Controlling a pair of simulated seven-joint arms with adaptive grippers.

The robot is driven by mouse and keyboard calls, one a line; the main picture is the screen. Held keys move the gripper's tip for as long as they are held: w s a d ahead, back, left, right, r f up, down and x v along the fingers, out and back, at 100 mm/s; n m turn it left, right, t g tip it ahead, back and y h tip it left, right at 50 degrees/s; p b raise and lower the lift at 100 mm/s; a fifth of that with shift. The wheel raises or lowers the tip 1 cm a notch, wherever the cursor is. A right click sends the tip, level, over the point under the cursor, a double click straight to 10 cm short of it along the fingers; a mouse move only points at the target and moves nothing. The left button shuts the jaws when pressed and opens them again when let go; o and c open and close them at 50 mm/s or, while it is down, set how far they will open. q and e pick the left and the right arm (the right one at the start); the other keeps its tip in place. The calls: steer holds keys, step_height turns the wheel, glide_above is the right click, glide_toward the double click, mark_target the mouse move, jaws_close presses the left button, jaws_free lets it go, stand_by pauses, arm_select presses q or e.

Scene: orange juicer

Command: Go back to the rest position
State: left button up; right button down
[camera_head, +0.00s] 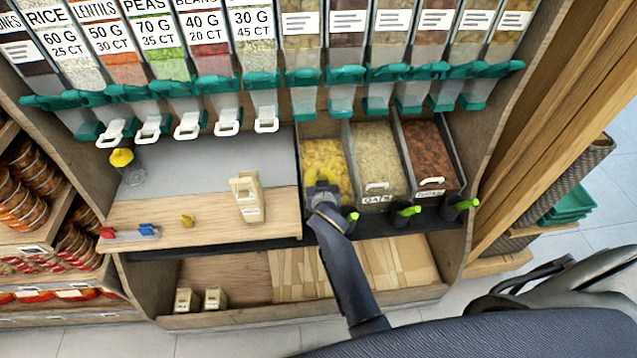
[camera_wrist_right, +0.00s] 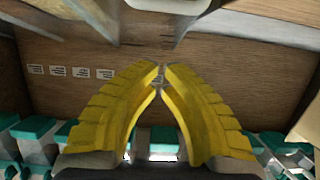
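My right gripper (camera_head: 322,187) is at the end of a dark arm that rises from the bottom of the head view. It is in front of the bin of yellow food (camera_head: 326,158) and partly blends with it; I cannot tell whether they touch. In the right wrist view, its yellow fingers (camera_wrist_right: 163,70) come together at the tips with nothing visible between them. A wooden panel and teal dispenser parts lie beyond them. My left gripper is not in view.
Dispensers with teal spouts (camera_head: 345,76) hang above. A beige carton (camera_head: 249,198) stands on the wooden counter (camera_head: 200,218), left of my gripper. Scoops with green handles (camera_head: 407,211) front the bins. Small items lie at the counter's left. The lower shelf holds two small cartons (camera_head: 200,299).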

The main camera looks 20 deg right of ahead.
step_height(320, 180, up, 5)
steer(key=s+d+f+n+g+h, duration=0.1)
steer(key=s+d+f+n+g, duration=0.2)
steer(key=s, duration=0.8)
steer(key=s+d+f+n+g, duration=0.1)
steer(key=s+d+n+g, duration=0.3)
steer(key=s, duration=0.8)
steer(key=s+d+f+n+h, duration=0.1)
steer(key=s+d+f+n, duration=0.3)
steer(key=s, duration=0.7)
steer(key=s+a+f+m+g+y, duration=0.1)
steer(key=s+a+f+y, duration=0.1)
steer(key=f, duration=1.3)
steer(key=s+a+f+m+g+y, duration=0.1)
steer(key=a+f+g, duration=0.15)
steer(key=f, duration=1.15)
steer(key=s+f+m+g+y, duration=0.1)
steer(key=s+f+m+g, duration=0.1)
steer(key=s+f, duration=1.8)
steer(key=shift+s+a+f+m+y, duration=0.15)
steer(key=shift+s+a+m+y, duration=0.2)
steer(key=shift+s, duration=0.55)
steer(key=shift+d, duration=0.1)
